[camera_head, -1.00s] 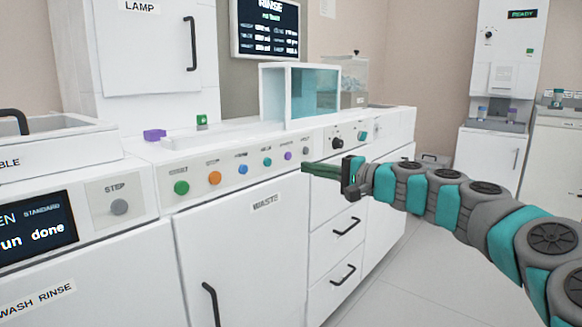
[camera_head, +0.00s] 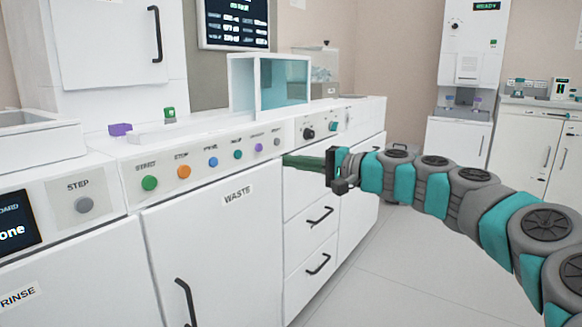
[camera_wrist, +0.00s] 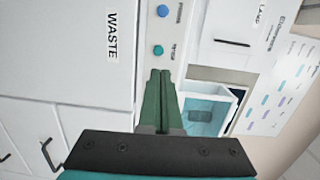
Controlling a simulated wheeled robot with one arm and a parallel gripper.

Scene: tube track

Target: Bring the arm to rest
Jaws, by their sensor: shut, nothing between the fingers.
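My gripper (camera_head: 290,161) is stretched out in front of the white counter with the row of buttons, at about the height of the button panel. Its green fingers are shut and hold nothing. In the wrist view the closed fingers (camera_wrist: 161,75) point toward the button panel, near a teal button (camera_wrist: 158,50). I cannot tell the exact gap between the fingertips and the panel. My arm reaches in from the right side of the head view.
The white WASTE door (camera_head: 218,255) and drawers (camera_head: 310,226) are below the gripper. A clear teal-tinted box (camera_head: 285,83), a purple block (camera_head: 120,129) and a green-topped item (camera_head: 169,114) stand on the counter. Floor at the lower right (camera_head: 420,270) is clear.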

